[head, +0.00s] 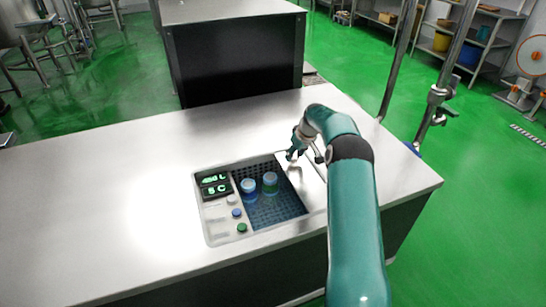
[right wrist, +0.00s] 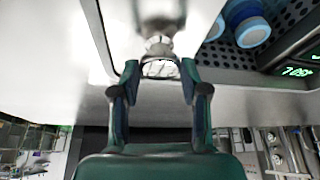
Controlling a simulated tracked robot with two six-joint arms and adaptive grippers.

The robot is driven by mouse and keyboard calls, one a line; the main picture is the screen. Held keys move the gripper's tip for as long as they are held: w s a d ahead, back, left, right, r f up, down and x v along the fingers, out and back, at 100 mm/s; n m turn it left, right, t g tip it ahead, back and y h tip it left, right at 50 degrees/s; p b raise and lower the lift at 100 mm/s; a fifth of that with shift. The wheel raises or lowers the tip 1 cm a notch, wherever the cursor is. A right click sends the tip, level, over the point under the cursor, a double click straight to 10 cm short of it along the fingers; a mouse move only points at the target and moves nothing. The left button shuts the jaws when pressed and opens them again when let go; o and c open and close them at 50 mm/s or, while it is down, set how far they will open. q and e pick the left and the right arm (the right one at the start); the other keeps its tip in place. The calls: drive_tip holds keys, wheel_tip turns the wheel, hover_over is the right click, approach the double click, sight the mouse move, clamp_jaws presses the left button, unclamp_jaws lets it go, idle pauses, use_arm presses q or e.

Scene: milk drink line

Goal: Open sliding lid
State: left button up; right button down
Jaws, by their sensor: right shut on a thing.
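The sliding lid (head: 309,183) is a pale flat panel at the right end of the recessed unit in the counter. The basin (head: 290,207) to its left is uncovered. My right gripper (head: 297,152) is at the lid's far left corner. In the right wrist view, my right gripper (right wrist: 160,70) has its two fingers on either side of a small metal knob-like handle (right wrist: 158,45) and is shut on it. The lid (right wrist: 195,25) shows around this handle. The exact finger contact is hard to see. My left gripper is not in view.
Two blue-and-white containers (head: 249,187) (head: 270,182) stand in the dark perforated basin. A panel with green displays (head: 214,183) and several buttons (head: 237,212) lies left of it. The steel counter (head: 110,190) is bare on the left.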

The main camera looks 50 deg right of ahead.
sight(303, 162)
drive_tip(key=shift+s+d, duration=0.5)
drive_tip(key=shift+d, duration=0.25)
drive_tip(key=shift+s+d, duration=0.45)
drive_tip(key=shift+d, duration=0.3)
drive_tip(key=c, duration=0.6)
unclamp_jaws()
drive_tip(key=shift+r, duration=0.1)
drive_tip(key=v, duration=1.1)
drive_tip(key=shift+s+a+r, duration=0.1)
drive_tip(key=shift+s+r, duration=0.05)
drive_tip(key=shift+r, duration=0.2)
